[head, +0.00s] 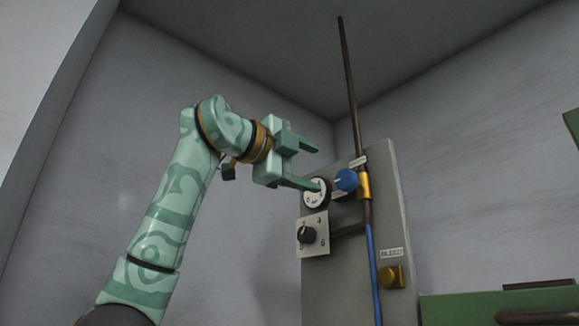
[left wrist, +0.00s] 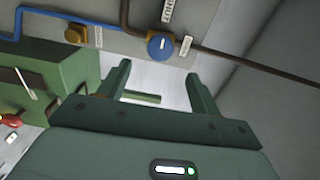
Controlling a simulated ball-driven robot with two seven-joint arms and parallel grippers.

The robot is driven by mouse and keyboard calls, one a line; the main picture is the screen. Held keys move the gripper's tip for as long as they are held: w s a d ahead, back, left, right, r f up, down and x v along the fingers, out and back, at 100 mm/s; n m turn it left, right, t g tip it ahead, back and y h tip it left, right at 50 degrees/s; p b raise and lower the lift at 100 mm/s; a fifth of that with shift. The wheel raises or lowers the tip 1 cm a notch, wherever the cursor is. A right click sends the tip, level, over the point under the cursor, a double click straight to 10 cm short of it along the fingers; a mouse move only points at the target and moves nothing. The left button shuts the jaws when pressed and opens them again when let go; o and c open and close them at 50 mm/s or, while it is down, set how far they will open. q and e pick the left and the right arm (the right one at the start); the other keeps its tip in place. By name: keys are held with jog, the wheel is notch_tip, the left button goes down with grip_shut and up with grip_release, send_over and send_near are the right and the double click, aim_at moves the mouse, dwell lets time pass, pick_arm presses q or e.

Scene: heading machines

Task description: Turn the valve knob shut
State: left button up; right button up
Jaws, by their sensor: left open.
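The blue valve knob (head: 345,180) sits on a brass fitting (head: 364,186) on the dark pipe, on the upright grey panel (head: 345,270). A white mark shows on the knob in the left wrist view (left wrist: 160,47). My left gripper (head: 317,167) is open and empty, left of the knob in the head view. In the left wrist view its fingertips (left wrist: 157,70) lie below the knob, one to each side, with the knob apart from them. The lower finger partly overlaps the round gauge (head: 316,196) in the head view. My right gripper is out of sight.
A black pointer dial (head: 307,235) on a pale plate sits below the gauge. A brass knob (head: 392,277) sits under a BLEED label, beside a blue pipe (head: 374,262). A dark pipe (head: 347,80) rises above the panel. A green machine (head: 500,305) stands at lower right.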

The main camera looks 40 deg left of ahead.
pick_arm(q)
jog(key=s, duration=0.5)
jog(key=shift+a, duration=0.2)
jog(key=shift+w, duration=0.1)
